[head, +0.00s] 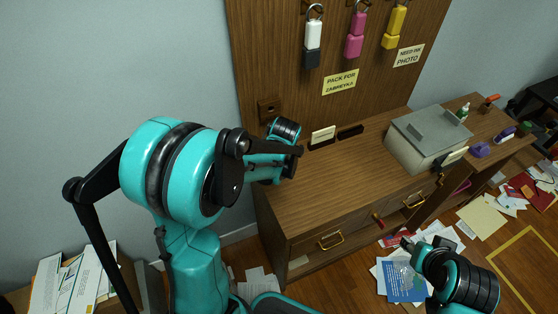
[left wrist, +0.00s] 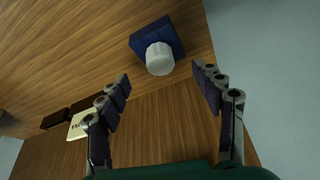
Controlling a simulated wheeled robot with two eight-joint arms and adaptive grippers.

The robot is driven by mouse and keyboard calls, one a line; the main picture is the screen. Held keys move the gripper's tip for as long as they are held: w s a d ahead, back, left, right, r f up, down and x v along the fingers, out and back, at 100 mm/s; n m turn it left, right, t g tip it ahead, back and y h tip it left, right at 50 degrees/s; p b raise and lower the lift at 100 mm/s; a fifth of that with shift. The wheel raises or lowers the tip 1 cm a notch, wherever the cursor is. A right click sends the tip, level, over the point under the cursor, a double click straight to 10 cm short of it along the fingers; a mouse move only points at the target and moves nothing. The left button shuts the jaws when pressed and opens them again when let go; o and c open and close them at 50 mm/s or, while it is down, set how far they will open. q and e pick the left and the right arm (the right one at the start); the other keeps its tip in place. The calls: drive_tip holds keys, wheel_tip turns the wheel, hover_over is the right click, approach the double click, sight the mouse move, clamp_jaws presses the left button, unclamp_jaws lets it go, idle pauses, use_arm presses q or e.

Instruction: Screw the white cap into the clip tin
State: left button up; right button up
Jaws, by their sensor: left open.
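In the left wrist view a white ribbed cap (left wrist: 160,59) sits at the near side of a dark blue block-shaped thing (left wrist: 146,34), which may be the clip tin. They touch or overlap in the picture; I cannot tell whether the cap is threaded in. Both are on the wood surface. My left gripper (left wrist: 160,76) is open, its fingers either side of the cap, empty. In the head view the left gripper (head: 290,158) is over the back left of the cabinet top, and cap and tin are hidden there. My right gripper (head: 410,245) is low at bottom right, its jaws unclear.
The wooden cabinet top (head: 345,180) is mostly clear. A grey box machine (head: 428,138) stands on its right. Padlocks hang above, including a pink one (head: 355,35). Papers litter the floor.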

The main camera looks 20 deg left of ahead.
use_arm(q)
drive_tip(key=n, duration=0.2)
drive_tip(key=n+g+y, duration=0.1)
drive_tip(key=n, duration=0.1)
drive_tip(key=shift+w+d+n, duration=0.15)
drive_tip(key=shift+w+n, duration=0.05)
drive_tip(key=shift+n, duration=0.2)
drive_tip(key=shift+n+g+b, duration=0.3)
drive_tip(key=shift+n+g, duration=0.2)
drive_tip(key=shift+n, duration=0.4)
drive_tip(key=shift+y, duration=0.3)
wheel_tip(320, 180, down, 4)
drive_tip(key=b, duration=0.3)
drive_tip(key=shift+r, duration=0.3)
clamp_jaws()
drive_tip(key=m, duration=0.2)
drive_tip(key=m+t, duration=0.1)
drive_tip(key=shift+s+a+h, duration=0.2)
drive_tip(key=shift+s+h, duration=0.05)
drive_tip(key=shift+h, duration=0.15)
drive_tip(key=m+t+h, duration=0.1)
drive_tip(key=m, duration=0.3)
drive_tip(key=shift+s, duration=0.1)
drive_tip(key=shift+m, duration=0.4)
